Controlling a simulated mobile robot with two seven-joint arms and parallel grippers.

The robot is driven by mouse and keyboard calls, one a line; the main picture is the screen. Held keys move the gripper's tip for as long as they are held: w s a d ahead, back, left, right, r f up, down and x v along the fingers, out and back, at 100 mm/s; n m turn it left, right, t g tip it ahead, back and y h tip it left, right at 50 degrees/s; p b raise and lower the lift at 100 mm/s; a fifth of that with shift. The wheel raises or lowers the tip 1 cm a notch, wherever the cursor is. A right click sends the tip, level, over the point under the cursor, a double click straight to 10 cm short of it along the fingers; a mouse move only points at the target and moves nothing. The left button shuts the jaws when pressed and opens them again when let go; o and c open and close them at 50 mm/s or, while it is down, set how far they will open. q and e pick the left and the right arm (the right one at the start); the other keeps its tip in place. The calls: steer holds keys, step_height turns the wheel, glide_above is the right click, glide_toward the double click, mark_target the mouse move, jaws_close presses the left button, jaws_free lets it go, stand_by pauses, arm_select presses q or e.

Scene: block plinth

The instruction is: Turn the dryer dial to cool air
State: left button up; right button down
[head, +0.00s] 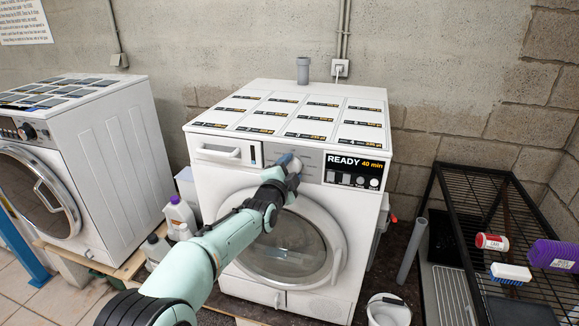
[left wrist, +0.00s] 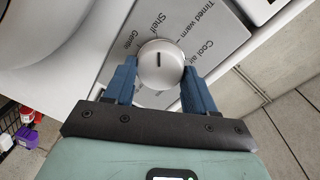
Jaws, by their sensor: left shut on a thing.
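The dryer (head: 215,175) is a white front-loader in the middle of the head view. Its round silver dial (left wrist: 161,68) sits on a grey panel (left wrist: 215,30). My left gripper (left wrist: 159,72) is shut on the dial, with one blue finger on each side; it also shows in the head view (head: 287,168), covering much of the dial. In the left wrist view the dial's dark mark points up the picture, roughly toward the "Shelf" label. "Timed warm" and "Cool air" are printed to the right of that, "Gentle" to the left. My right gripper is not in view.
A display (head: 353,171) reading "READY 40 min" is right of the dial. The round door (head: 290,250) is below. Another white machine (head: 110,150) stands left, with bottles (head: 180,215) between. A black wire rack (head: 460,215) and a white bucket (head: 388,310) are at right.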

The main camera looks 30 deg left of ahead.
arm_select(q)
steer(key=m+p, duration=0.1)
steer(key=m, duration=0.3)
steer(key=shift+d, duration=0.15)
steer(key=shift+f+m+y, duration=0.1)
steer(key=shift+m+y, duration=0.2)
steer(key=shift+m, duration=0.7)
steer(key=shift+f+m, duration=0.1)
steer(key=shift+m, duration=0.8)
steer(key=shift+f+m+y+b, duration=0.1)
steer(key=shift+m+y+b, duration=0.2)
steer(key=shift+m+b, duration=0.8)
steer(key=m+b, duration=0.2)
steer(key=m, duration=0.1)
steer(key=shift+m+b, duration=0.3)
steer(key=shift+b, duration=0.1)
steer(key=shift+m+y, duration=0.3)
steer(key=shift+m+b, duration=0.4)
steer(key=shift+b, duration=0.15)
